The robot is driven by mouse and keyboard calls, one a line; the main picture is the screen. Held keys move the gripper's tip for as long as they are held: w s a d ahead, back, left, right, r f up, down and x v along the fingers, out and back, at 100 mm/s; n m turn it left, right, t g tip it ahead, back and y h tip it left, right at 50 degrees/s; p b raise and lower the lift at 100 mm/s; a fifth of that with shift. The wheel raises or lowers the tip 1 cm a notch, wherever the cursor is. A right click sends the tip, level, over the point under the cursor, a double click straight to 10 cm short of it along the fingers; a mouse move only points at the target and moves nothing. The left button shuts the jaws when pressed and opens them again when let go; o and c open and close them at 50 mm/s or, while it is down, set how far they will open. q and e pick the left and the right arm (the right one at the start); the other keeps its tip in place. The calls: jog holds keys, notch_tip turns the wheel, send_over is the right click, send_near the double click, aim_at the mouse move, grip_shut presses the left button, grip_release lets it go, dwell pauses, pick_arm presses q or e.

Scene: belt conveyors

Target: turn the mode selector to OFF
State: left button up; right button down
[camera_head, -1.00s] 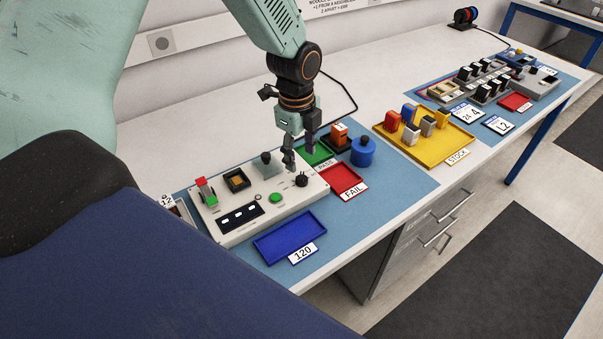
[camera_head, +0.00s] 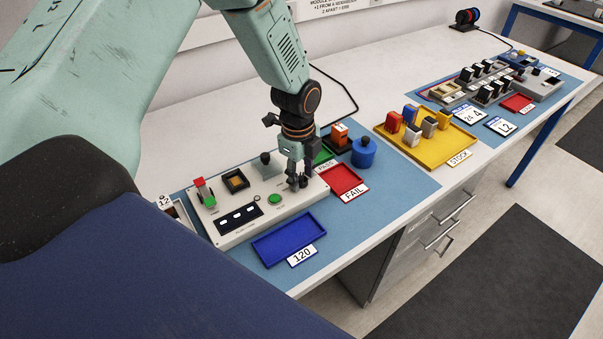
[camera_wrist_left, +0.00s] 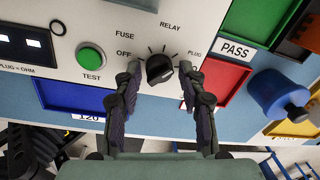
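The mode selector (camera_wrist_left: 160,68) is a black knob on a light panel (camera_wrist_left: 120,15). Labels OFF, FUSE, RELAY and PLUG stand around it, with OFF at the left and PLUG at the right in the wrist view. I cannot tell surely which label its pointer faces. My left gripper (camera_head: 298,184) is lowered over the panel's right end. In the left wrist view the left gripper (camera_wrist_left: 160,75) is open, one finger on each side of the knob, with small gaps showing. In the head view the fingers partly hide the knob (camera_head: 304,181). My right gripper is not in view.
A green TEST button (camera_wrist_left: 91,57) is left of the knob. A blue tray (camera_head: 288,237) lies in front of the panel. A red FAIL tray (camera_head: 344,179) and a blue knobbed cylinder (camera_head: 363,153) are to the right. A yellow STOCK tray (camera_head: 450,145) stands beyond.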

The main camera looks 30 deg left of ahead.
pick_arm(q)
grip_shut()
